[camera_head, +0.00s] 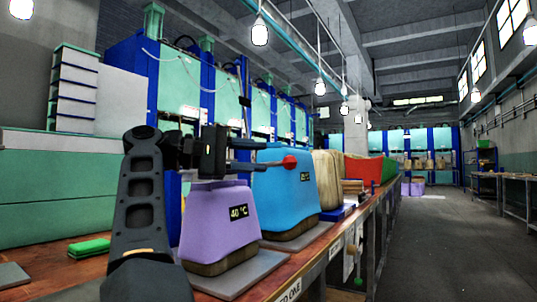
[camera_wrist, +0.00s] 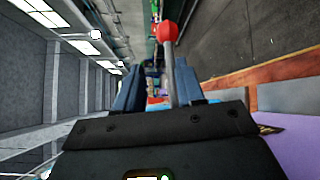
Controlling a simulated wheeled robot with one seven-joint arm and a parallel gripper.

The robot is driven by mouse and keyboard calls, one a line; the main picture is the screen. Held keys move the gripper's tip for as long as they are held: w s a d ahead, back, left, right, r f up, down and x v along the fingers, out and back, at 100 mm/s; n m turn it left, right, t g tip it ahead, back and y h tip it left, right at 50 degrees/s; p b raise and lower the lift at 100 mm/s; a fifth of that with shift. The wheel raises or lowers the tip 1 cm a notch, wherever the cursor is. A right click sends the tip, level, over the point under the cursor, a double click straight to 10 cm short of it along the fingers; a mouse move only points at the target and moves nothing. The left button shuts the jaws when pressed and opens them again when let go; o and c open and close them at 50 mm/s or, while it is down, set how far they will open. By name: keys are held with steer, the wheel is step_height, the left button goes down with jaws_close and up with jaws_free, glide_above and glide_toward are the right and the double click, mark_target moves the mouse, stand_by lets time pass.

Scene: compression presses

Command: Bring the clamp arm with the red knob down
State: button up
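The red knob (camera_head: 290,162) is at the end of a thin grey clamp arm, above and in front of the blue block. My gripper (camera_head: 265,155) reaches in from the left with its fingers apart and their tips close to the knob. In the wrist view, my gripper (camera_wrist: 160,78) is open. The clamp arm (camera_wrist: 172,75) shows between the fingers, nearer the right one, and the red knob (camera_wrist: 166,32) lies past the fingertips. I cannot tell whether a finger touches it. The clamp's hinge end is hidden.
A purple block (camera_head: 218,215) marked 40 °C and a blue block (camera_head: 285,190) marked 25 °C stand on the wooden bench (camera_head: 280,278). A green item (camera_head: 89,247) lies at the left. Blue-framed presses stand behind. The aisle floor (camera_head: 440,235) at right is clear.

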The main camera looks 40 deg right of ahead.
steer(key=shift+p+v, duration=0.3)
steer(key=shift+v, duration=1.5)
